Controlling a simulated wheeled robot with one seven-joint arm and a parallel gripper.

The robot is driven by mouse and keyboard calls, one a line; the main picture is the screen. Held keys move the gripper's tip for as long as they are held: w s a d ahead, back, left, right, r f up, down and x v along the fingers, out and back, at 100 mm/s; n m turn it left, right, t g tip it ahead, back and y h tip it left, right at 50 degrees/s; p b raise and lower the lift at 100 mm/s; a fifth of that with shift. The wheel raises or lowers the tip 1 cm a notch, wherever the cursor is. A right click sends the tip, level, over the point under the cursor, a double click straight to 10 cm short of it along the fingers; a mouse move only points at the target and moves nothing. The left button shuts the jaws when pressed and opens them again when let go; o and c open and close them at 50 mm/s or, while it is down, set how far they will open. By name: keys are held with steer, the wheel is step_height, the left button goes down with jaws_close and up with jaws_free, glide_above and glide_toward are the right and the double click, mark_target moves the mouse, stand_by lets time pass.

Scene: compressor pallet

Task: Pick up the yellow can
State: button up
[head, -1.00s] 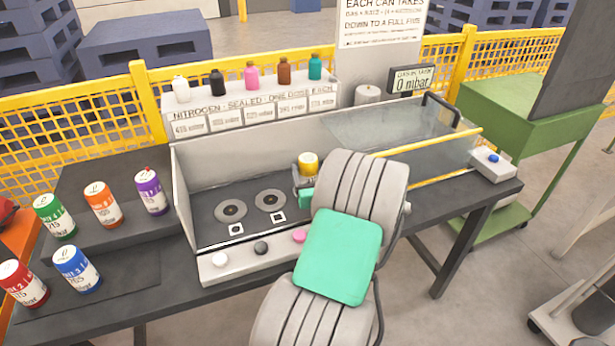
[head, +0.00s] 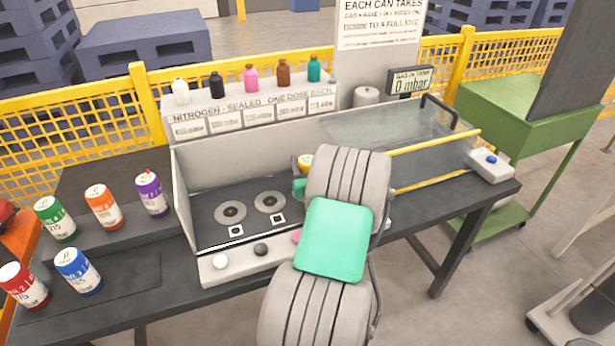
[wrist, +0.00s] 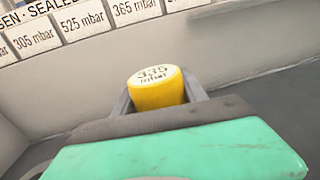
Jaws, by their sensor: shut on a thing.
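The yellow can (wrist: 158,95) stands between the fingers of my gripper (wrist: 165,100) in the wrist view. Its pale top reads 335 mbar, and the lower part of the can is hidden by my gripper. In the head view only a small part of the yellow can (head: 305,162) shows, beside my arm. My gripper (head: 300,186) is mostly hidden there behind my arm, inside the grey open-fronted station. The gripper is shut on the can. I cannot tell whether the can's base touches the station floor.
Two round pads (head: 231,212) lie left of my arm. Green, orange, purple, red and blue cans stand on the left bench (head: 115,245). Several small bottles line the back ledge (head: 255,105). A clear cover (head: 375,135) and yellow rails (head: 430,143) are at the right.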

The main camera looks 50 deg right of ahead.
jaws_close()
steer(key=shift+r, duration=0.1)
